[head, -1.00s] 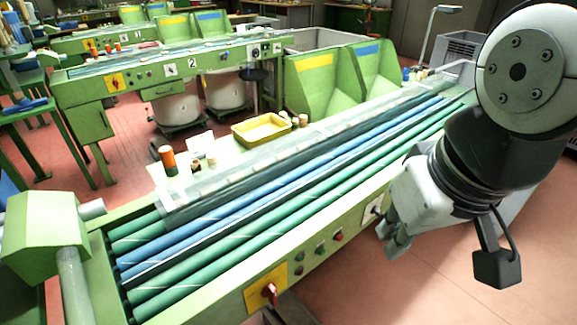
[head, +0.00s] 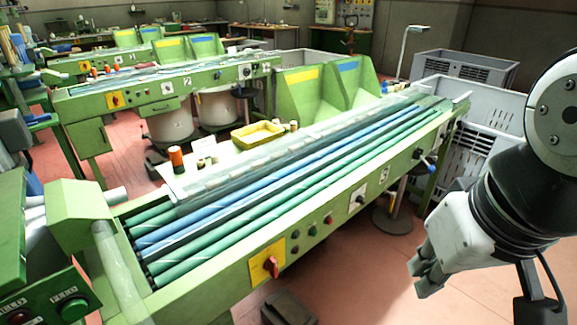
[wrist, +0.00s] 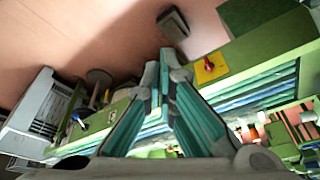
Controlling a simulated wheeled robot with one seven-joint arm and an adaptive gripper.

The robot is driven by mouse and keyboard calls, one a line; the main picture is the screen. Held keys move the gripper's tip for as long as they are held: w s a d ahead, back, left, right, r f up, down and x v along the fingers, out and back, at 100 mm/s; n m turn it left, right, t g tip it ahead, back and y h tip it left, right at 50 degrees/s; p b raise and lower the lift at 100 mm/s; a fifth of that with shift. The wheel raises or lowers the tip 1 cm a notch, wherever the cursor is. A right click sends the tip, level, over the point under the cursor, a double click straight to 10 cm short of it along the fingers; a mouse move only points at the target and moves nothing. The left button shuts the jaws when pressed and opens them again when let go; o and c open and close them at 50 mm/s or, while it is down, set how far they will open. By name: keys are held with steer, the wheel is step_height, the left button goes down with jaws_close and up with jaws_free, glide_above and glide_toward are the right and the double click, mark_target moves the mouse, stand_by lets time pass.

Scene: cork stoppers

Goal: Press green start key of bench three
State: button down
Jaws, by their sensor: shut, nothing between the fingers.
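Bench three (head: 215,287) is the nearest green bench, with blue and green rollers and a "3" plate (head: 384,173) on its front panel. My gripper (head: 426,280) is shut and empty, in front of the bench and right of the keys, apart from the panel. In the wrist view my shut fingers (wrist: 164,68) cover part of the panel, and I cannot make out the green key there.
A red rotary switch (head: 271,266) on a yellow plate is left of the keys. A dark pedal box (head: 288,308) lies on the floor below. A round-based stand (head: 392,218) and grey crate (head: 480,135) are at right. A control box (head: 45,300) with a green button is lower left.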

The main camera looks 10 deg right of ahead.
mark_target(315, 232)
steer(key=w+a+f+m+g+y+b, duration=0.2)
steer(key=w+f+m+g+y+b, duration=0.35)
steer(key=w+f+m+b, duration=0.9)
steer(key=w+d+f+m+t+y+b, duration=0.1)
steer(key=w+d+f+m+t+y, duration=0.1)
steer(key=w+f, duration=0.4)
steer(key=w+d+f+m+t+y+b, duration=0.1)
steer(key=w+d+f+m+t+y, duration=0.2)
steer(key=w+f+m, duration=0.4)
step_height(315, 232, down, 6)
steer(key=shift+d+f+y+b, duration=0.2)
steer(key=shift+d+y+b, duration=0.25)
steer(key=shift+y, duration=0.2)
steer(key=shift+w+t, duration=0.1)
steer(key=shift+t, duration=0.15)
steer(key=w+a+b, duration=0.1)
steer(key=w+a, duration=0.4)
steer(key=w, duration=0.2)
steer(key=shift+b, duration=0.4)
steer(key=shift+w+a, duration=0.1)
steer(key=shift+a, duration=0.1)
steer(key=shift+w+a, duration=0.15)
steer(key=shift+w, duration=0.1)
